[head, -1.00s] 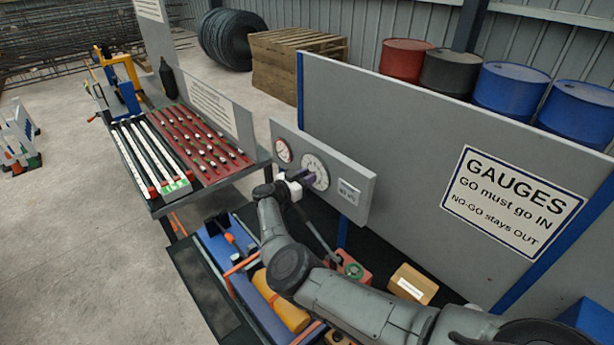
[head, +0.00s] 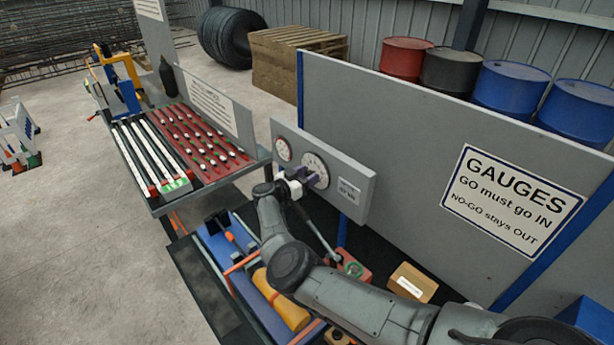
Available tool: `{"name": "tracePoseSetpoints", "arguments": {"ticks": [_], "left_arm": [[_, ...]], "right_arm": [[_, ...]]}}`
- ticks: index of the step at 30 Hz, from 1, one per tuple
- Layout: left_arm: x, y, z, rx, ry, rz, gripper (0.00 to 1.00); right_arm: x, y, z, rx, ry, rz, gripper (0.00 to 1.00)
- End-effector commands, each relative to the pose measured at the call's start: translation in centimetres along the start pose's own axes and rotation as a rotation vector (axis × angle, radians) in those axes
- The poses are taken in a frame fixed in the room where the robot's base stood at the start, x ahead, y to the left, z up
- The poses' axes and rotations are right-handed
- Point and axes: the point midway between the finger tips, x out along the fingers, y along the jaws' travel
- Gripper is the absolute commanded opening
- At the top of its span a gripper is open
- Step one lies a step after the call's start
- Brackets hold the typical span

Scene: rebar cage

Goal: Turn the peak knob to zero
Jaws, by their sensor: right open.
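A grey gauge panel (head: 352,190) carries a small dial (head: 282,149) at its left and a larger white dial (head: 319,164) in its middle. A small label plate (head: 348,190) sits to the right of the dials. My right gripper (head: 306,179) is open at the lower front of the larger dial, its dark fingers covering the dial's lower left part. The peak knob cannot be made out; the gripper hides that area. I cannot tell whether the fingers touch anything. My left gripper is not in view.
Below the panel are a red box with a green face (head: 352,267), a cardboard-coloured box (head: 413,283) and a blue tray with an orange-yellow cylinder (head: 288,308). A rack with white and red bars (head: 200,145) stands left. A GAUGES sign (head: 512,202) hangs on the right board.

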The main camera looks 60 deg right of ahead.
Motion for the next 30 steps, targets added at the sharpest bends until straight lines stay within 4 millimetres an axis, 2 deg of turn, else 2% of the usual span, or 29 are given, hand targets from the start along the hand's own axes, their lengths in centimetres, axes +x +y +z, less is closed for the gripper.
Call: {"name": "tracePoseSetpoints", "arguments": {"ticks": [8, 11, 21, 30], "left_arm": [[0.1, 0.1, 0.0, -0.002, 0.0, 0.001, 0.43], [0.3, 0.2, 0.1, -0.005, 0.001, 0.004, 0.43], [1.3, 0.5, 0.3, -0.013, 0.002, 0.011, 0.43], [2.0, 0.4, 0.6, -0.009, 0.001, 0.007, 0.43]], "right_arm": [[-0.9, -0.1, 0.1, 0.0, -0.001, -0.002, 0.51], [-2.2, 0.0, 0.2, 0.0, -0.002, -0.002, 0.51], [-8.9, 0.0, 0.2, 0.001, -0.001, -0.003, 0.51], [-12.8, 0.0, 0.1, 0.0, 0.0, -0.001, 0.51]]}}
